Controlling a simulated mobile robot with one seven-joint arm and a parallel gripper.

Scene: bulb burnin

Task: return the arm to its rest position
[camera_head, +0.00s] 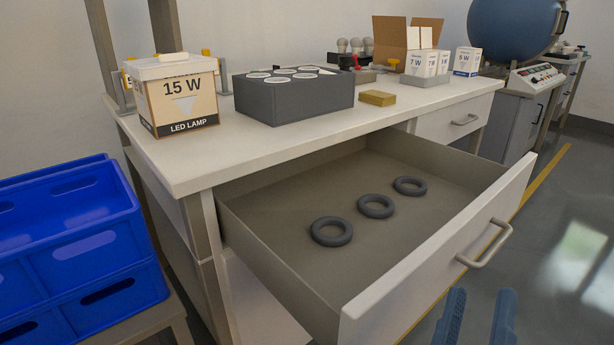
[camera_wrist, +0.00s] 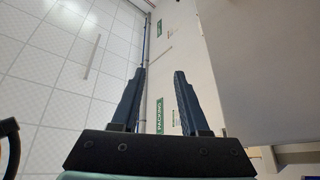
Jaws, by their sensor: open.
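My gripper (camera_head: 478,312) shows at the bottom right in the head view, with two blue fingers pointing up. It is in front of the open drawer's white front, to the right of the drawer and apart from its handle (camera_head: 485,245). In the wrist view my gripper (camera_wrist: 160,78) has its fingers apart with nothing between them. The wrist camera faces a tiled ceiling and a wall with green signs. The rest of my arm is out of view.
The drawer (camera_head: 270,205) stands pulled out, holding three dark rings (camera_head: 376,206). The white bench (camera_head: 200,160) carries a 15 W lamp box (camera_head: 175,95), a grey box (camera_head: 292,97) and smaller cartons (camera_head: 428,65). Blue crates (camera_head: 75,240) stand at left. Floor at right is clear.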

